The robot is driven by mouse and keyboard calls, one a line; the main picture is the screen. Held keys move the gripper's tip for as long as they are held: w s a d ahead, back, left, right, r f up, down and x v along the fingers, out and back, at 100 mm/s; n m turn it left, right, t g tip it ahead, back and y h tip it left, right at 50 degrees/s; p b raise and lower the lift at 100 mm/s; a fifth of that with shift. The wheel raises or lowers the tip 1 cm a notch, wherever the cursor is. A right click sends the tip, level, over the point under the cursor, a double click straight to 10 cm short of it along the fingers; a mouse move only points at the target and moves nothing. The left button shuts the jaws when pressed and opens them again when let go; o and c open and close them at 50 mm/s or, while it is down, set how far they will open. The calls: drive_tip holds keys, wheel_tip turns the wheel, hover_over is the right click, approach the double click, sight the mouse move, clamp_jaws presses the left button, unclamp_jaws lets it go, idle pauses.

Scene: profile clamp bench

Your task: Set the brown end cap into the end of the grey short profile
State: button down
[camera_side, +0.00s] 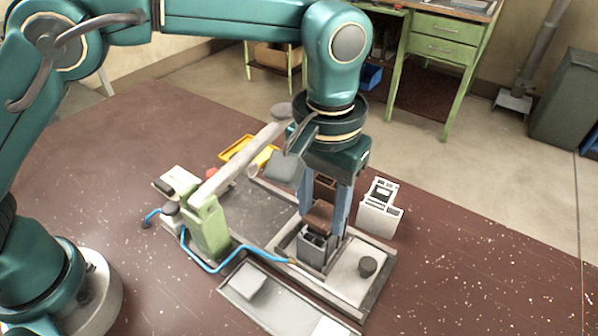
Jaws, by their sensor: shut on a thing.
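The brown end cap (319,215) is held between the blue-grey fingers of my gripper (330,212), which is shut on it. The grey short profile (311,248) stands upright in the fixture on the bench, with dark openings in its top end. The cap is directly above the profile's top end and looks slightly tilted. The fingers partly hide the cap, and I cannot tell whether it touches the profile.
A green clamp post (207,228) with a long light arm and blue hose stands left of the profile. A pale slotted block (380,210) stands to the right. A shallow tray (285,312) lies in front, and a yellow tray (243,153) behind. The bench's right side is clear.

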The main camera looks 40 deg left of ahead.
drive_tip(key=shift+f, duration=0.5)
idle(0.8)
drive_tip(key=shift+c, duration=1.4)
unclamp_jaws()
drive_tip(key=shift+o, duration=0.3)
drive_tip(key=shift+o, duration=1.1)
drive_tip(key=shift+r, duration=0.15)
drive_tip(key=shift+r, duration=2.9)
